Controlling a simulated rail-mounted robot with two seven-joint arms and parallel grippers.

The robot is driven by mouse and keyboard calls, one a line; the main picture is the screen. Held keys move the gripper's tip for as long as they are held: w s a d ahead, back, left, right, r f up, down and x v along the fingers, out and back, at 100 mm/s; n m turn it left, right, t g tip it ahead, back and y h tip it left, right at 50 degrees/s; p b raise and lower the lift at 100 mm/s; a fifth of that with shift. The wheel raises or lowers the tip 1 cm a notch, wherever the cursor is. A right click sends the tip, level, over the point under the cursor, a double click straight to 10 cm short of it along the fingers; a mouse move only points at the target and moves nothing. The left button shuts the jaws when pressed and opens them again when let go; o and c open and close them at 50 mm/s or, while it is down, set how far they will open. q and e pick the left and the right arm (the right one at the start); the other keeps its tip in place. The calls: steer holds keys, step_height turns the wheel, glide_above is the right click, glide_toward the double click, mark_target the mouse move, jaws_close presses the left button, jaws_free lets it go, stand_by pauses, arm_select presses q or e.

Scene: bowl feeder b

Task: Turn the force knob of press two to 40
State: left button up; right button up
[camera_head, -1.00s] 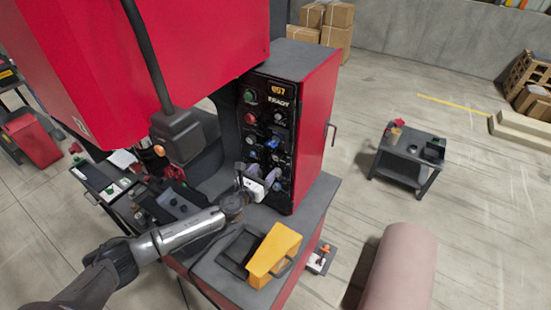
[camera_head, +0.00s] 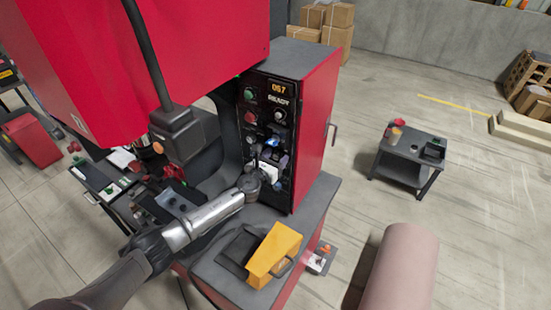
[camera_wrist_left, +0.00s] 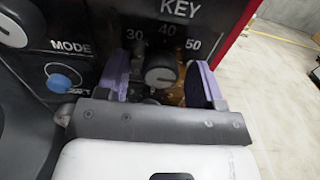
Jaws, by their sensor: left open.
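The force knob (camera_wrist_left: 160,72) is a round dark knob with a pale face in the left wrist view. The marks 30, 40 and 50 are printed around its top. Which mark it points at is too small to tell. My left gripper (camera_wrist_left: 161,82) is open, with one purple finger on each side of the knob and a gap visible. In the head view, my left gripper (camera_head: 270,160) is at the lower part of the black control panel (camera_head: 265,108) and covers the knob there. My right gripper is not in view.
A blue-lit button (camera_wrist_left: 60,82) marked MODE sits left of the knob. The lit display (camera_head: 279,88) is above it. A small black cart (camera_head: 410,152) stands on the open floor to the right.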

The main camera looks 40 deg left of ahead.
arm_select(q)
steer(key=c, duration=0.9)
